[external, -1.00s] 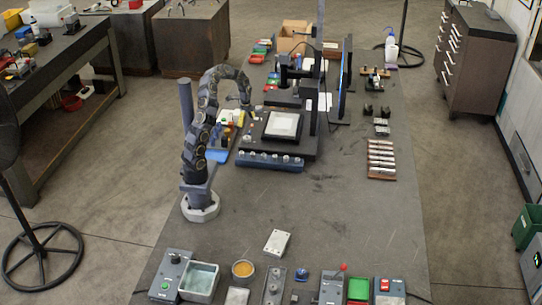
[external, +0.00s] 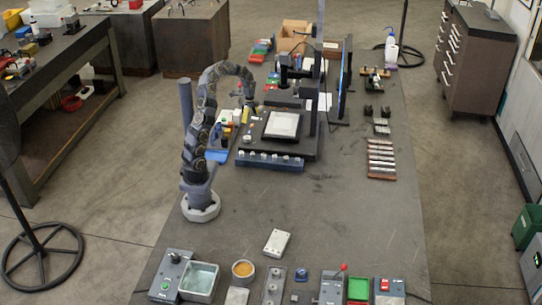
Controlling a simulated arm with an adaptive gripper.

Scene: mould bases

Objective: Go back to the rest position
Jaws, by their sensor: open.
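My gripper (external: 248,101) hangs at the end of my arched arm, pointing down, over the left side of the bench near the tray of small coloured parts (external: 228,132). It is small in the picture, and it looks open with nothing visible in it. The dark machine base with a pale square plate (external: 283,125) stands to its right. Whether the fingertips touch anything cannot be told.
A blue-grey fixture (external: 269,162) lies along the machine's front edge. A rack of metal cylinders (external: 381,158) is at the right. The middle of the bench (external: 320,215) is clear.

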